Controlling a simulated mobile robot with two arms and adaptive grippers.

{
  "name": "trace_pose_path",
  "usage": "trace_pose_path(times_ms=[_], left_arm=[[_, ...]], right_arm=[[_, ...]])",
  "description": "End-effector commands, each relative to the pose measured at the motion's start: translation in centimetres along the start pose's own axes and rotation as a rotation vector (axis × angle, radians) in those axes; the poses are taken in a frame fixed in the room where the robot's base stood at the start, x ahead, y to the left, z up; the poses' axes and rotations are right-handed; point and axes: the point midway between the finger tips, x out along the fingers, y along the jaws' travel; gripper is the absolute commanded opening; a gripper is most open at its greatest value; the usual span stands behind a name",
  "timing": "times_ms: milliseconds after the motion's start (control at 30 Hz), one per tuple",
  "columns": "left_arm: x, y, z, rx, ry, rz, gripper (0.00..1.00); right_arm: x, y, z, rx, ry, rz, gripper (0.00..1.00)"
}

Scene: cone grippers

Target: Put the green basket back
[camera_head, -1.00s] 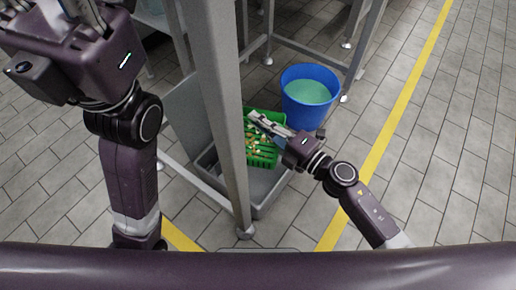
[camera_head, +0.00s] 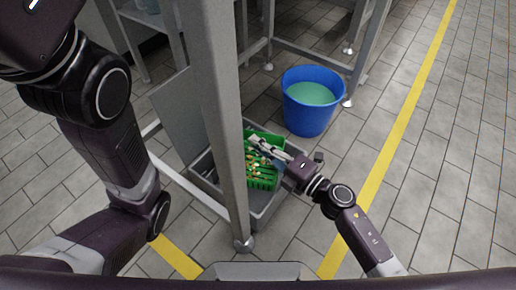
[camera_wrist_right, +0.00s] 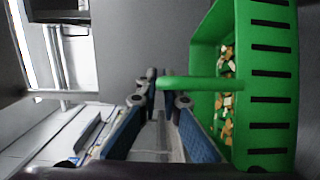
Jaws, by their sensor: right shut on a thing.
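The green basket (camera_head: 250,182) sits inside a grey bin (camera_head: 262,215) on the floor, partly hidden behind a metal post. It holds small tan, white and green pieces. My right gripper (camera_head: 256,145) reaches in from the right over it. In the right wrist view the basket (camera_wrist_right: 265,75) fills the right side, and its green handle bar (camera_wrist_right: 195,83) runs between the fingers of my right gripper (camera_wrist_right: 161,88), which are shut on it. Whether the basket touches the bin's bottom cannot be told. My left arm crosses the left side; its fingers are out of frame.
A blue bucket (camera_head: 309,118) with greenish liquid stands behind and right of the bin. A metal post (camera_head: 222,120) rises in front of the bin, among other table legs. The tiled floor right of the yellow line (camera_head: 400,125) is clear.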

Motion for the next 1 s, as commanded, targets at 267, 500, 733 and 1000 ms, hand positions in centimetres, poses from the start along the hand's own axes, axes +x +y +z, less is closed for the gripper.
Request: trace_pose_path(times_ms=[267, 500, 733, 1000], left_arm=[[-0.08, 0.07, -0.2, 0.0, 0.004, 0.001, 0.4], [-0.3, 0.14, -0.3, 0.0, 0.005, 0.002, 0.4], [-0.31, 0.14, -0.3, 0.0, 0.005, 0.002, 0.4], [0.21, 0.02, -0.08, 0.0, 0.004, 0.001, 0.4]], right_arm=[[0.03, -0.23, -0.01, -0.001, 0.001, 0.002, 0.0], [0.02, -0.63, -0.01, 0.0, 0.001, 0.001, 0.15], [0.02, -0.6, -0.01, 0.0, 0.001, 0.001, 0.23], [-0.53, -0.16, -0.01, 0.001, 0.0, -0.001, 0.23]])
